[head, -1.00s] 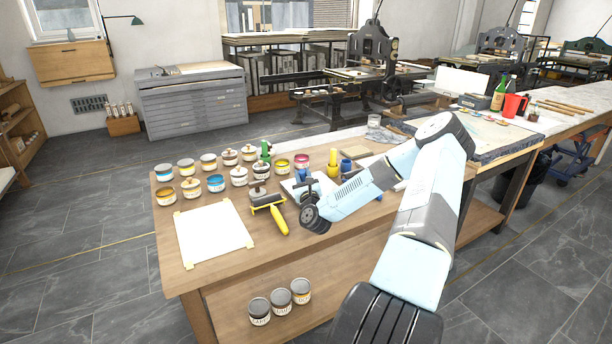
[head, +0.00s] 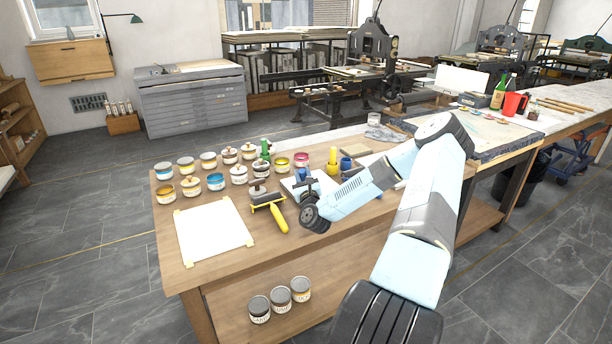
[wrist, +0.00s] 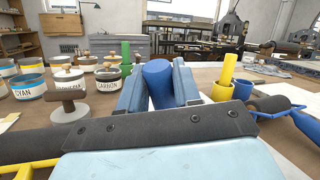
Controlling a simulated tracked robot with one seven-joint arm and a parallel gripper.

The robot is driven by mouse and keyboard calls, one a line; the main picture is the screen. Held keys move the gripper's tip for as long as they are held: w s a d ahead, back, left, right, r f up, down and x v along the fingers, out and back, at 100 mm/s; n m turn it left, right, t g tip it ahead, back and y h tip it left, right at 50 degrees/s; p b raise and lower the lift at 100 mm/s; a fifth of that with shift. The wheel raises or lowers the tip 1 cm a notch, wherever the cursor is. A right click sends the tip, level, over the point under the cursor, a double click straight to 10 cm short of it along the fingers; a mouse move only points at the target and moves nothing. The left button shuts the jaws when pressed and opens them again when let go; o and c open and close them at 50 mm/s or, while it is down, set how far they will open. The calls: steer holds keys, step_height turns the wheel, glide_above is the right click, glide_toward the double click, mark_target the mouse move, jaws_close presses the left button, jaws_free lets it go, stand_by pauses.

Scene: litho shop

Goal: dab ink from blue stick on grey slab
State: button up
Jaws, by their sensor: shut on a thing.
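My gripper (wrist: 160,88) is shut on the blue stick (wrist: 158,78), a thick blue cylinder between the two fingers in the wrist view. Its lower end is hidden behind my wrist. I cannot tell whether the stick touches this slab. A flat greyish-tan slab (head: 353,160) lies farther back right.
A yellow stick (head: 332,160) stands in a yellow cup, beside a blue cup (head: 346,165). A green stick (head: 265,150) stands farther left. Several ink tins (head: 216,182) stand at left. A yellow-handled roller (head: 270,207) and white paper (head: 212,232) lie in front.

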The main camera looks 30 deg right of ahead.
steer(key=shift+r, duration=0.1)
steer(key=shift+r, duration=3.4)
